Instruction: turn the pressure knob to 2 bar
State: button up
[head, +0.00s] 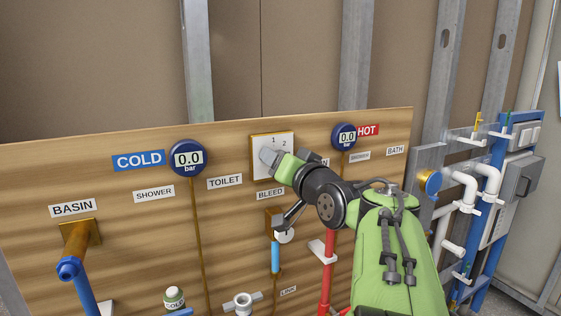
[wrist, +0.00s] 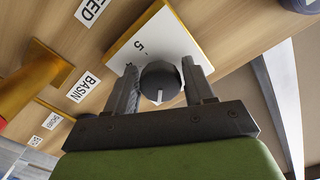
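The pressure knob (wrist: 160,80) is round and dark grey with a white pointer line. It stands on a white square plate (wrist: 165,38), where a "5" is readable in the wrist view. In the head view the plate (head: 262,147) shows "1" and "2" and my gripper hides the knob. My gripper (head: 270,157) is at the plate. In the wrist view its fingers (wrist: 160,85) are on either side of the knob, with little or no gap; whether they touch it I cannot tell. The cold gauge (head: 188,158) and hot gauge (head: 344,137) both read 0.0 bar.
The wooden board (head: 120,215) carries several labels and fittings. A blue pipe (head: 80,280) on a brass fitting stands at left. White pipes (head: 465,190) stand at right.

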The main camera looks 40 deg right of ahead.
jog(key=shift+o, duration=1.1)
jog(key=b+v, duration=0.1)
jog(key=v, duration=1.4)
jog(key=shift+s, duration=0.4)
jog(key=shift+a, duration=0.15)
